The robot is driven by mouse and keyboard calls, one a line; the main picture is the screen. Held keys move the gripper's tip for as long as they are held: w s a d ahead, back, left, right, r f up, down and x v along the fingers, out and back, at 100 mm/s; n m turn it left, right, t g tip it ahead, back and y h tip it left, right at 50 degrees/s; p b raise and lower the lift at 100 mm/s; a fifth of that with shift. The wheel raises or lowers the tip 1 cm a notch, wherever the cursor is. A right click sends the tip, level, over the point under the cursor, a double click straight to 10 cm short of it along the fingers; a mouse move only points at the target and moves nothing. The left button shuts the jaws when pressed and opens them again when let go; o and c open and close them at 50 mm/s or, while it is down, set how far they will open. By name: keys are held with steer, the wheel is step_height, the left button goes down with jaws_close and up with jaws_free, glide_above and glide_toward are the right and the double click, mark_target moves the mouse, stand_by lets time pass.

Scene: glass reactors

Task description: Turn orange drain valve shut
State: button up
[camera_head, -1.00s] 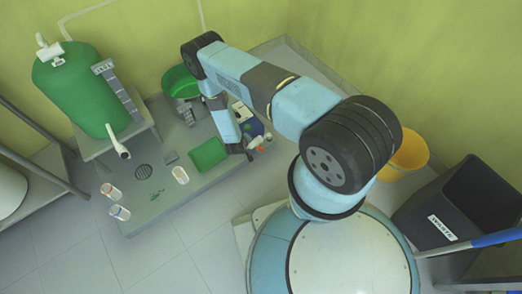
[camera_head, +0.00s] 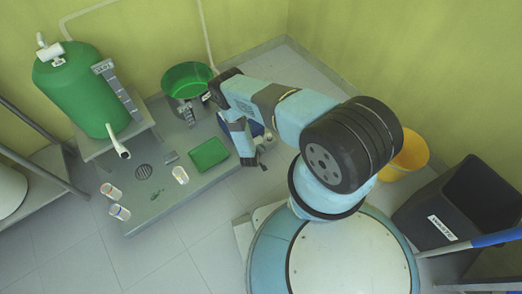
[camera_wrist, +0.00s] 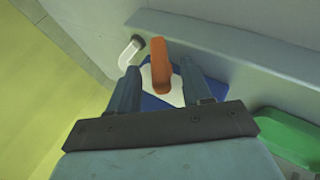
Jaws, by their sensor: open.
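The orange drain valve handle (camera_wrist: 160,62) shows in the wrist view, mounted on a white round plate (camera_wrist: 174,96) on a blue body (camera_wrist: 152,103). A white bent spout (camera_wrist: 130,52) sticks out to its left. My gripper (camera_wrist: 158,70) is open, with one finger on either side of the handle. I cannot tell whether either finger touches it. The handle lies roughly lengthwise between the fingers. In the head view, my gripper (camera_head: 262,164) is low at the right end of the grey platform, and my arm hides most of the blue unit (camera_head: 256,129).
A green tray (camera_head: 209,154) lies left of my gripper, also at the lower right of the wrist view (camera_wrist: 290,136). A yellow bucket (camera_head: 405,155) and black bin (camera_head: 462,213) stand right.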

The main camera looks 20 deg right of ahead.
steer(key=shift+x, duration=2.45)
steer(key=c, duration=0.8)
steer(key=shift+c, duration=0.2)
steer(key=shift+y, duration=0.4)
steer(key=g+y, duration=0.1)
steer(key=y, duration=0.1)
steer(key=shift+s+f+m+g+y, duration=0.1)
steer(key=shift+m+g+y, duration=0.2)
steer(key=shift+m+y, duration=0.1)
steer(key=shift+m+g+y, duration=0.3)
steer(key=shift+g+y, duration=0.1)
steer(key=shift+y, duration=0.8)
steer(key=shift+a+y, duration=0.1)
steer(key=shift+y, duration=0.2)
